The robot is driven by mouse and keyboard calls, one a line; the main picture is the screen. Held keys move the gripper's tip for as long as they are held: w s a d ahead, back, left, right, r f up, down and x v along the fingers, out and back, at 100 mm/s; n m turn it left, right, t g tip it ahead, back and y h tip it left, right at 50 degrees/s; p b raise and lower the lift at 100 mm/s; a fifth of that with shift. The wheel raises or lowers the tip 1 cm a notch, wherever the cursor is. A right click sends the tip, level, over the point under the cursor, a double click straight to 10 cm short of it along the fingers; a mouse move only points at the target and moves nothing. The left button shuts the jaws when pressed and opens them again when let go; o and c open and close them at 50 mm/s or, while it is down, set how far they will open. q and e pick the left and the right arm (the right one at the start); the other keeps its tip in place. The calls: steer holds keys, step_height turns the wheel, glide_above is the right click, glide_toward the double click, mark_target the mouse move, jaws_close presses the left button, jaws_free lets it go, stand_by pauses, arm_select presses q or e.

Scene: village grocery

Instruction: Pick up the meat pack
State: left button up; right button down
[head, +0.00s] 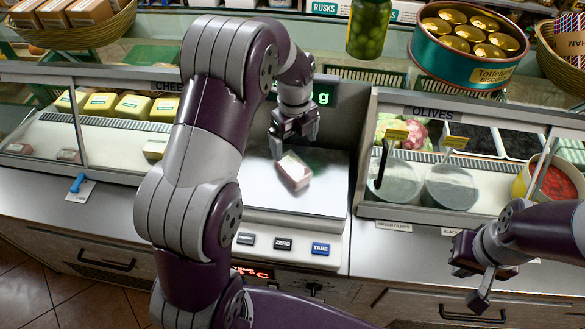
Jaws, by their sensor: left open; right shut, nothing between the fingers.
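The meat pack (294,173), a small pinkish block with a pale top, lies at a slant on the bright plate of the weighing scale (322,200). My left gripper (280,150) is open just above and behind the pack, close to its upper end. I cannot tell whether a finger touches it. My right gripper (480,290) is shut and empty at the lower right, in front of the counter and away from the pack.
Glass display cases with cheese (133,106) and olive bowls (450,185) flank the scale. Buttons (283,244) line its front and a green display (322,94) stands behind. A jar of green olives (368,28) and a teal biscuit tin (465,45) stand above.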

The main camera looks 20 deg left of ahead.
arm_select(q)
glide_above(293, 165)
steer(key=f, duration=0.2)
steer(key=d+f+p, duration=0.1)
steer(key=f, duration=0.1)
steer(key=shift+w+f, duration=0.1)
steer(key=shift+w, duration=0.2)
steer(key=f, duration=0.1)
steer(key=f+p, duration=0.1)
steer(key=f, duration=0.1)
steer(key=a+f+p, duration=0.1)
steer(key=f, duration=0.1)
steer(key=shift+s, duration=0.35)
steer(key=shift+w+f, duration=0.1)
steer(key=shift+f, duration=0.05)
steer(key=c, duration=1.2)
arm_select(e)
steer(key=r, duration=0.3)
steer(key=shift+w+d, duration=0.1)
steer(key=shift+d, duration=0.15)
